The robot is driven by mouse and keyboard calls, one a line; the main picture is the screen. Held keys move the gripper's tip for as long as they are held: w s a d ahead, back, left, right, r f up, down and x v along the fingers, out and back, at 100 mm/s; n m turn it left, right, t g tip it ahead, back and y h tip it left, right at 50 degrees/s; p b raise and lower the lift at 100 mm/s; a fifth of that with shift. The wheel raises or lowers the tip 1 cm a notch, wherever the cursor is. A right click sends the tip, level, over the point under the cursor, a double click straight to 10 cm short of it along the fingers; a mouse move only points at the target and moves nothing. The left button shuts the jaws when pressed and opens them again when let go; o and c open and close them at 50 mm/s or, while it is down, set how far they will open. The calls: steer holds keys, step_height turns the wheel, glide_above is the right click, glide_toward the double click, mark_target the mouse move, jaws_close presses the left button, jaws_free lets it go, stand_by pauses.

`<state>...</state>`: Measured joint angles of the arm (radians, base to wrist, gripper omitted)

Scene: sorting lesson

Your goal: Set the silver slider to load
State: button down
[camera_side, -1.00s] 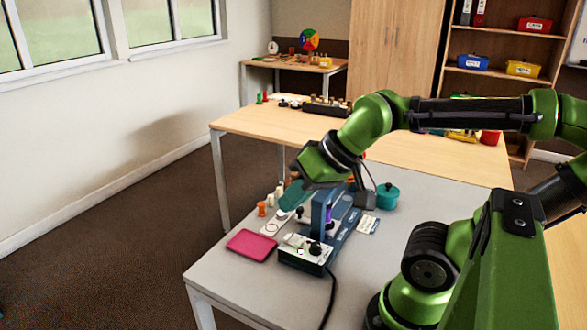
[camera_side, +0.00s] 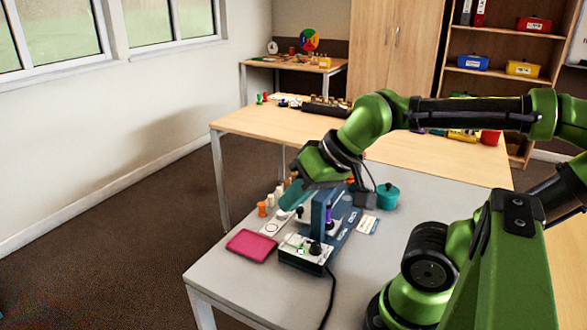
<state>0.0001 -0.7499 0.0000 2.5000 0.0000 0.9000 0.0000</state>
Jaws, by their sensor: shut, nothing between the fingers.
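A blue device (camera_side: 347,222) with pale lettering too small to read stands on the grey table. At its near end is a pale panel (camera_side: 293,243) with a black knob (camera_side: 315,248), and a blue upright (camera_side: 319,212) rises beside it. I cannot make out the silver slider or a load mark for certain at this size. My gripper (camera_side: 292,196) is shut and empty, pointing down to the left above the device's far left side. The green wrist hides part of the device's far end. I cannot tell whether the fingertips touch anything.
A magenta tray (camera_side: 252,246) lies left of the device. An orange spool (camera_side: 262,209) and small pale pieces stand behind it. A teal pot (camera_side: 387,196) and a white card (camera_side: 368,225) are to the right. A black cable (camera_side: 330,297) runs off the front.

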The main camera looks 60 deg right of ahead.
steer(key=c, duration=1.7)
jaws_free()
steer(key=shift+o, duration=1.1)
steer(key=shift+w+d+f, duration=0.1)
steer(key=shift+d+f, duration=0.05)
steer(key=shift+f, duration=0.2)
steer(key=o, duration=0.6)
steer(key=w+d+m, duration=0.1)
steer(key=w+d+f+m+g, duration=0.1)
steer(key=w+d, duration=0.1)
steer(key=w+d+m+g, duration=0.1)
steer(key=d, duration=0.1)
steer(key=shift+w+d+f+m+h, duration=0.15)
steer(key=shift+w+m+h, duration=0.15)
steer(key=shift+w, duration=0.1)
steer(key=shift+c, duration=0.2)
steer(key=m+g+h, duration=0.1)
steer(key=m+g, duration=0.4)
steer(key=m, duration=1.9)
glide_above(300, 208)
step_height(300, 208, down, 2)
step_height(300, 208, down, 17)
steer(key=shift+r, duration=0.1)
